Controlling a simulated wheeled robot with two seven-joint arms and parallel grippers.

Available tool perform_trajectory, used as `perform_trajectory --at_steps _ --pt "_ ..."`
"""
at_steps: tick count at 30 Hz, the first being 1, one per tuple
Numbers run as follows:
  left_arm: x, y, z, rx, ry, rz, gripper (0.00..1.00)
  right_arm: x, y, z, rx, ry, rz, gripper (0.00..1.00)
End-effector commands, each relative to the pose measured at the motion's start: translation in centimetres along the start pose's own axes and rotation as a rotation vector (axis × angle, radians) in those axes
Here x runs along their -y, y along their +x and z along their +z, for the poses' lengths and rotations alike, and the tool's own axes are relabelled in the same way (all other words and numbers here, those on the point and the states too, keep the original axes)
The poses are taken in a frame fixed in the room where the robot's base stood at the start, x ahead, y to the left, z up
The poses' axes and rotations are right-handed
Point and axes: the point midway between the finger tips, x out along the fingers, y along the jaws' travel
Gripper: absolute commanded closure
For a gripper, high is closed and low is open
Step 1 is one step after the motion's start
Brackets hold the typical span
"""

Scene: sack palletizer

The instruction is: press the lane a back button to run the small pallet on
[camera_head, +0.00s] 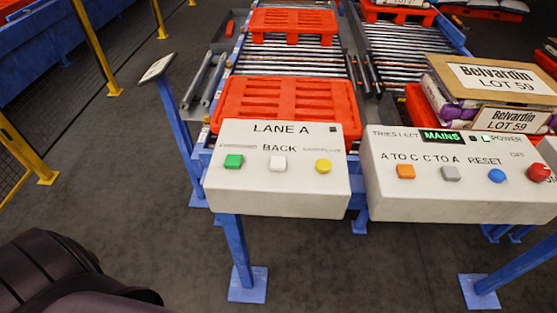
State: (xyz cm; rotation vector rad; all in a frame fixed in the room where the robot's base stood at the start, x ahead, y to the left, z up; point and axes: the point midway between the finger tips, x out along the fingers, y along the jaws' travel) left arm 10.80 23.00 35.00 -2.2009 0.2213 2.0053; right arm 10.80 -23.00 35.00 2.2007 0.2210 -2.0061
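The LANE A control box (278,198) is a white box on a blue post in the middle of the view. Its face has a green button (232,161), a white button (277,163) and a yellow button (323,166). The word BACK stands above the white button; the other two labels are too small to read. An orange-red pallet (285,100) lies on the rollers right behind the box, partly hidden by it. A second orange-red pallet (292,22) lies farther up the same lane. Neither of my grippers shows; a dark part of my body fills the lower left corner.
A second control box (440,205) stands close on the right, with orange, grey, blue and red buttons and a lit MAINS display. Behind it, Belvardin LOT 59 cartons (500,80) sit on a red pallet. Yellow fence posts (95,45) stand left. Floor before the boxes is clear.

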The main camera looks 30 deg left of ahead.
Motion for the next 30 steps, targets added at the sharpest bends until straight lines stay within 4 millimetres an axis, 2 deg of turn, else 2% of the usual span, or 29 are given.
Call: perform_trajectory --at_steps 7,15,30 --pt "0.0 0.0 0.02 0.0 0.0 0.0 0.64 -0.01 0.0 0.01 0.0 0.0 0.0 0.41" --pt "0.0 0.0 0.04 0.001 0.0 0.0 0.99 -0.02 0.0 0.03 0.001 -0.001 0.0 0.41" --pt "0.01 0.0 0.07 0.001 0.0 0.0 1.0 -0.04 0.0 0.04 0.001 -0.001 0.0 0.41"
